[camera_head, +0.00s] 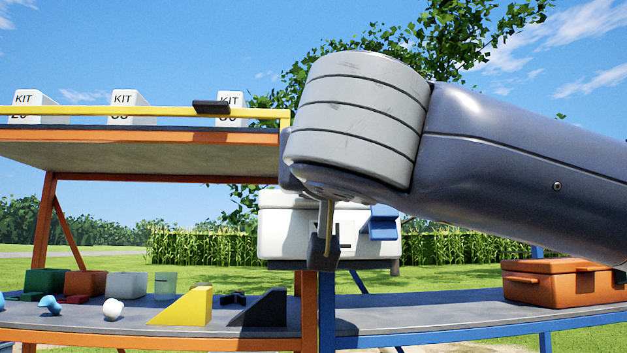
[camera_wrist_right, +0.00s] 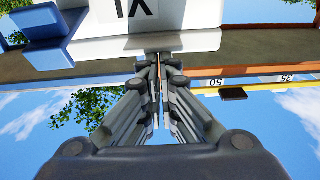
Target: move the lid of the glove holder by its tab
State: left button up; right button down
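A white box (camera_head: 275,228) with a partly hidden black marking, likely the glove holder, stands behind my right gripper. A blue piece (camera_head: 383,222) sticks out at its right side, likely the tab. In the right wrist view, which is upside down, the white box (camera_wrist_right: 115,45) is at the top and the blue piece (camera_wrist_right: 45,25) at top left. My right gripper (camera_head: 322,252) points down in front of the box, to the left of the blue piece. In the wrist view its fingers (camera_wrist_right: 158,62) come together with a thin slit and nothing clearly held. My left gripper is out of view.
An orange shelf (camera_head: 140,152) with a yellow rail carries white KIT boxes (camera_head: 128,107). A black block (camera_head: 211,107) sits on the rail. Lower left are a yellow wedge (camera_head: 185,307) and a black wedge (camera_head: 260,309). An orange case (camera_head: 545,285) stands right on the blue-framed table.

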jog(key=shift+w+a+f, duration=0.1)
jog(key=shift+a+f, duration=0.05)
jog(key=shift+f, duration=0.45)
jog(key=s, duration=1.2)
jog(key=shift+f, duration=0.15)
